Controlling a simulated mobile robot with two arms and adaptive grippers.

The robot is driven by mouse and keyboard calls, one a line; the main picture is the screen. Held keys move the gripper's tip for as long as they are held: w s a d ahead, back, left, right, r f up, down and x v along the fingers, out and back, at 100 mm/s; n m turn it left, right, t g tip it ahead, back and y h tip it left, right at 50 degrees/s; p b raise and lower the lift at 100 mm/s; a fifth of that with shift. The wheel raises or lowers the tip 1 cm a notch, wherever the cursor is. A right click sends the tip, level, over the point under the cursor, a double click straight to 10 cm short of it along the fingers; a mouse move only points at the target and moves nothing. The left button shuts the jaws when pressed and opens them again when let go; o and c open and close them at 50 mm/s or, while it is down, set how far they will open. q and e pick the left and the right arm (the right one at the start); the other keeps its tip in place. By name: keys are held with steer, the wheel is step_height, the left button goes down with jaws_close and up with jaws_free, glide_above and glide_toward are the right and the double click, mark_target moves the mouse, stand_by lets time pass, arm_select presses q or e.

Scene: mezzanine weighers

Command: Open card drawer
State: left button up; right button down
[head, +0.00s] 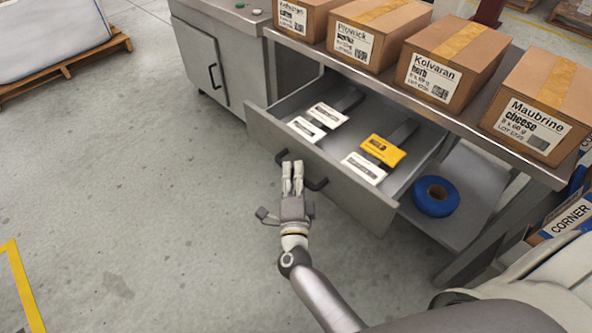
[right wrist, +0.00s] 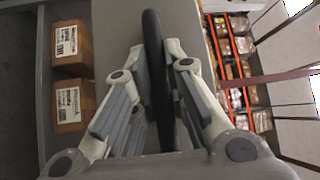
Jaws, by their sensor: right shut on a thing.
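The card drawer (head: 330,173) is a grey metal drawer under the steel bench, and it stands pulled out in the head view. Inside lie several cards, white ones (head: 328,115) and a yellow one (head: 383,150), with dark strips behind them. My right gripper (head: 292,165) is at the drawer's front, shut on the black drawer handle (head: 317,185). In the right wrist view the dark handle bar (right wrist: 157,80) runs between the two fingers (right wrist: 160,85). The fingers cover part of the handle. My left gripper is not in view.
Labelled cardboard boxes (head: 447,68) stand in a row on the bench top (head: 400,92). A blue tape roll (head: 436,196) lies on the shelf below, right of the drawer. A grey cabinet (head: 207,62) stands at left, and a loaded pallet (head: 70,68) beyond it. The floor before the drawer is clear.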

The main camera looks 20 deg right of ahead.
steer(key=shift+f, duration=0.1)
steer(key=c, duration=1.7)
jaws_free()
steer(key=shift+s, duration=0.1)
steer(key=v, duration=1.2)
